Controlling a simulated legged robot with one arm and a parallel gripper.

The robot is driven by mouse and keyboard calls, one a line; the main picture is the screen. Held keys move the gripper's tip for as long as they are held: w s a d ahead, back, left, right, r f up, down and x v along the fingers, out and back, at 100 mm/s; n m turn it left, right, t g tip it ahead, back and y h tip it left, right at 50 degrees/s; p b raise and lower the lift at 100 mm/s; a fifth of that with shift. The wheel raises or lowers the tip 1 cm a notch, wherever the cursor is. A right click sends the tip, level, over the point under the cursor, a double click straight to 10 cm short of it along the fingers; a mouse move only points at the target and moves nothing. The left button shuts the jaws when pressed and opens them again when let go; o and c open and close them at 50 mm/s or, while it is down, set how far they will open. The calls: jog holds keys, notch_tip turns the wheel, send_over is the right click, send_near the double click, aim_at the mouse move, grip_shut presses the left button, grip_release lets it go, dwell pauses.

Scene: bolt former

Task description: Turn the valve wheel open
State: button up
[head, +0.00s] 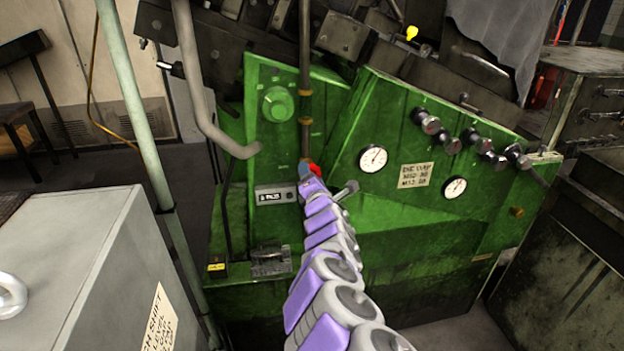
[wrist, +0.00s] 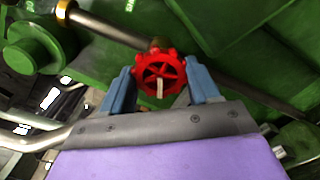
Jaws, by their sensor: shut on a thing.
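The red valve wheel (wrist: 160,72) is in the middle of the wrist view, at a thin pipe on the green machine. My gripper (wrist: 162,82) has its two blue-grey fingers on the wheel's left and right sides, shut on its rim. In the head view, only a small red part of the wheel (head: 315,169) shows beyond my gripper (head: 308,170). My arm hides the rest of it there. I cannot tell from these frames how far the wheel is turned.
The green machine (head: 400,235) carries gauges (head: 373,158), a green round knob (head: 278,104) and several dark knobs at the right. A grey cabinet (head: 75,270) stands at the left front, beside a pale upright pole (head: 135,100). A dark bin (head: 570,250) is at the right.

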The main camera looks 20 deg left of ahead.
jog(key=shift+f+n, duration=0.25)
jog(key=shift+n, duration=0.35)
jog(key=o, duration=0.7)
jog(key=shift+o, duration=0.4)
jog(key=shift+w+a, duration=0.1)
jog(key=shift+r, duration=0.1)
